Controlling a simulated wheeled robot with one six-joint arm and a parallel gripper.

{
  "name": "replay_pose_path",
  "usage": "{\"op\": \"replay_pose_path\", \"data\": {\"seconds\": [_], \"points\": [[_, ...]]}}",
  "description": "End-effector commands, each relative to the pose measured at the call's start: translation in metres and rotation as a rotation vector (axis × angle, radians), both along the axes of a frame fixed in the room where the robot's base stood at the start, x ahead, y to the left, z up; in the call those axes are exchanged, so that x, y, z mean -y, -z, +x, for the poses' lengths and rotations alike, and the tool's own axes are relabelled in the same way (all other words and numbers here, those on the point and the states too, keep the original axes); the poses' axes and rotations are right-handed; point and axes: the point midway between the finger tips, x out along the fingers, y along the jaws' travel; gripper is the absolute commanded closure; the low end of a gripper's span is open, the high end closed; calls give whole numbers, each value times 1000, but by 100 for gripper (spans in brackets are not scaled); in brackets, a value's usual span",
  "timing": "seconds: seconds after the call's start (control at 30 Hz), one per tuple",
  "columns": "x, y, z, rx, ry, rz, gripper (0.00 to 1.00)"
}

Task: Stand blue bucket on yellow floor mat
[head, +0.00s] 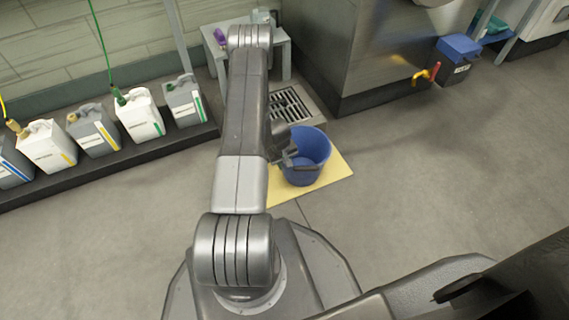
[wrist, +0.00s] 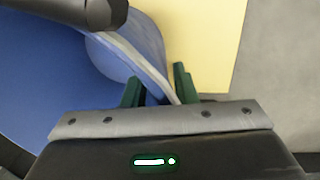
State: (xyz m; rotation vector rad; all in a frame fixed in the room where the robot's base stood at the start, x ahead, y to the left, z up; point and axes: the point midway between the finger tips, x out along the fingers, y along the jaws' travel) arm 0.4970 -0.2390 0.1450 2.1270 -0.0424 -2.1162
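The blue bucket (head: 310,158) looks upright over the yellow floor mat (head: 338,177), with mat showing around it. I cannot tell whether its base, partly hidden, is fully resting on the mat. My gripper (head: 287,157) is at the bucket's left rim. In the wrist view, the bucket (wrist: 45,85) fills the left side and the mat (wrist: 205,45) lies beyond it. The two green fingers of my gripper (wrist: 159,88) stand a small gap apart, with the bucket's pale edge passing between them. Whether they press on the rim is unclear.
Several jugs (head: 140,115) stand on a low dark ledge at the left. A floor drain (head: 290,105) lies just behind the mat, near a small grey table (head: 283,52). A steel cabinet (head: 370,55) stands behind. The floor to the right (head: 440,170) is clear.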

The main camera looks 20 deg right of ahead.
Motion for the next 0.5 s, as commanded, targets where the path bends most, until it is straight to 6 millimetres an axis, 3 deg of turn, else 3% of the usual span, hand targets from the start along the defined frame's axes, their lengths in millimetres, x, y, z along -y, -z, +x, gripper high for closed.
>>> {"op": "replay_pose_path", "data": {"seconds": [0.33, 0.5], "points": [[0, -5, 0, 0, 0, 0, 75], [-4, -38, 0, 1, -1, -1, 75]]}}
